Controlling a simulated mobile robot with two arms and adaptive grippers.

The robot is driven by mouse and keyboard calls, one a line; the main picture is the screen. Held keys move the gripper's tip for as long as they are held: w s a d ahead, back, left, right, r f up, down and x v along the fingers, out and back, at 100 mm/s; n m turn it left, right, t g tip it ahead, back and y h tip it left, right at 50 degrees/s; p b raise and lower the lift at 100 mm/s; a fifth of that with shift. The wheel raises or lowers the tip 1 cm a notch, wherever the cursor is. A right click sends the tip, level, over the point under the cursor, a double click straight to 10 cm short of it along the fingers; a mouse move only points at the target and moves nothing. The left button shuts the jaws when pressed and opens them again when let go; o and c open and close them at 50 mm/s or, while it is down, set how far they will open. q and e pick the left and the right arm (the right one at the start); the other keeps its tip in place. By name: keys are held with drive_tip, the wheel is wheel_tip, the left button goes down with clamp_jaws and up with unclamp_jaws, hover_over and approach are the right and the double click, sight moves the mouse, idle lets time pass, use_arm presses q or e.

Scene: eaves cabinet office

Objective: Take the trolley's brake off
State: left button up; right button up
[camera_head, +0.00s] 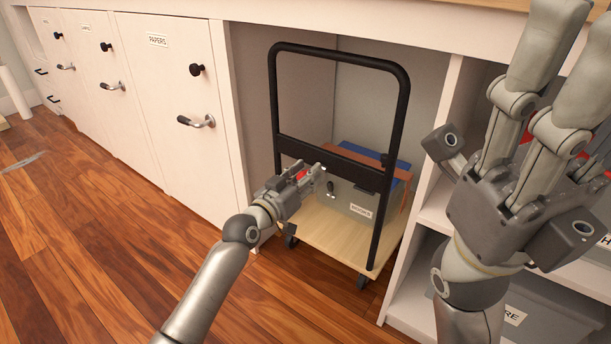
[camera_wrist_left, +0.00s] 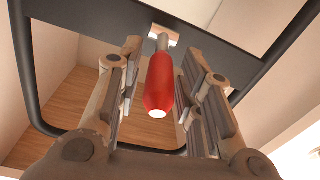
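The trolley (camera_head: 335,236) stands in an open bay under the counter, with a pale wooden deck and a tall black tube handle (camera_head: 405,105). A red brake lever (camera_wrist_left: 160,85) on a metal stem sticks out from the handle's dark cross panel (camera_wrist_left: 195,20); a bit of red (camera_head: 301,175) shows in the head view. My left gripper (camera_head: 308,178) is at the panel. In the left wrist view its fingers (camera_wrist_left: 160,95) are open on both sides of the lever, with gaps between. My right gripper (camera_head: 510,100) is raised at the right, fingers spread, apparently empty.
A grey labelled box (camera_head: 345,195) and blue and orange items (camera_head: 375,157) ride on the trolley. Cabinet doors with knobs and handles (camera_head: 197,121) line the left. Shelves (camera_head: 435,215) with bins stand at the right. The wooden floor (camera_head: 110,230) in front is clear.

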use_arm(q)
clamp_jaws()
